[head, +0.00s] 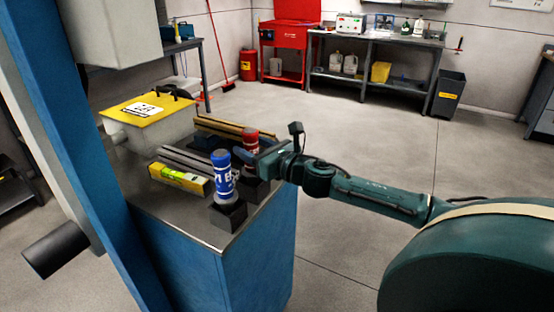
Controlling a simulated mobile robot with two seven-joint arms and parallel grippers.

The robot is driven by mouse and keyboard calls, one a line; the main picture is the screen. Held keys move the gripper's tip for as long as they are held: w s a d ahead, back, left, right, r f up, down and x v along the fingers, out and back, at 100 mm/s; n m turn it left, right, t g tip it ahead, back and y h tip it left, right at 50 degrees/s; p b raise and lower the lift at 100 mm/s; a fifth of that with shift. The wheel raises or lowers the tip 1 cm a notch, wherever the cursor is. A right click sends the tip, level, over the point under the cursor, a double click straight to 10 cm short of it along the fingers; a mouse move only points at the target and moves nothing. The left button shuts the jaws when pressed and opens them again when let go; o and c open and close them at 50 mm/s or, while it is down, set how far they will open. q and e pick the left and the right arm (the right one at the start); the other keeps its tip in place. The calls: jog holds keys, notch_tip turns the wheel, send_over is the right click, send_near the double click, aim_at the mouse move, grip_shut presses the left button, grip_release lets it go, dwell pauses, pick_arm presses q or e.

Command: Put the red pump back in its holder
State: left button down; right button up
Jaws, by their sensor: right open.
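The red pump (250,142) stands upright near the right edge of the blue cabinet's dark top. Its lower part is at a black block holder (258,187); how deep it sits is hard to tell. My right gripper (261,158) reaches in from the right at the red pump's right side. It is open, and its fingers overlap the pump's body in the view, so contact cannot be judged. A blue pump (222,174) stands upright in another black holder (229,213) nearer the front corner. My left gripper is not in view.
On the cabinet top (190,219) lie a yellow-green box (179,179), grey rails (186,160) and a yellow-lidded case (150,122). A blue column (85,150) stands at left. Open floor (350,140) lies to the right; benches line the back wall.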

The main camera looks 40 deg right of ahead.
aim_at(256, 150)
jog(key=s, duration=0.2)
jog(key=s+b, duration=0.1)
jog(key=s, duration=0.1)
jog(key=s+d, duration=0.1)
jog(key=s, duration=0.1)
jog(key=shift+s+f+b, duration=0.1)
jog(key=shift+s+b, duration=0.1)
jog(key=shift+b, duration=0.1)
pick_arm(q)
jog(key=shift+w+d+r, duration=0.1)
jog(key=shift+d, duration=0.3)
pick_arm(e)
jog(key=shift+s+d+r, duration=0.1)
jog(key=shift+s+r, duration=0.05)
jog(key=shift+s, duration=0.7)
jog(key=shift+s+d+r, duration=0.1)
jog(key=shift+s, duration=0.75)
